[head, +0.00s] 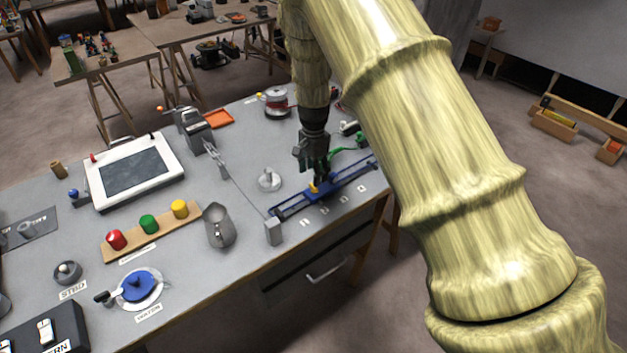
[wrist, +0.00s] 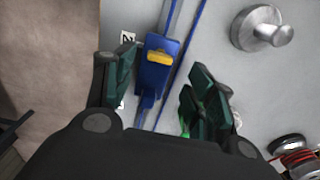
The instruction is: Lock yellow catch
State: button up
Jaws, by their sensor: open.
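The yellow catch (head: 314,188) sits on a blue sliding block (head: 322,194) on a long blue rail (head: 345,180) near the front right of the workbench. In the wrist view the yellow catch (wrist: 160,57) lies across the blue block (wrist: 153,78), between and just beyond my fingers. My gripper (head: 317,172) is over the block, pointing down. In the wrist view my gripper (wrist: 165,85) is open with one finger on each side of the block, holding nothing. I cannot tell whether the fingers touch anything.
A grey metal knob (head: 269,180) stands left of the rail, also in the wrist view (wrist: 263,32). A green item (head: 340,152) lies behind the rail. A grey post (head: 273,230) stands at the rail's left end. Numbered labels (head: 333,209) line the front. A pitcher (head: 219,226) stands further left.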

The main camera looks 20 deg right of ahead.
notch_tip(320, 180, up, 7)
jog(key=shift+f, duration=0.2)
dwell(0.5)
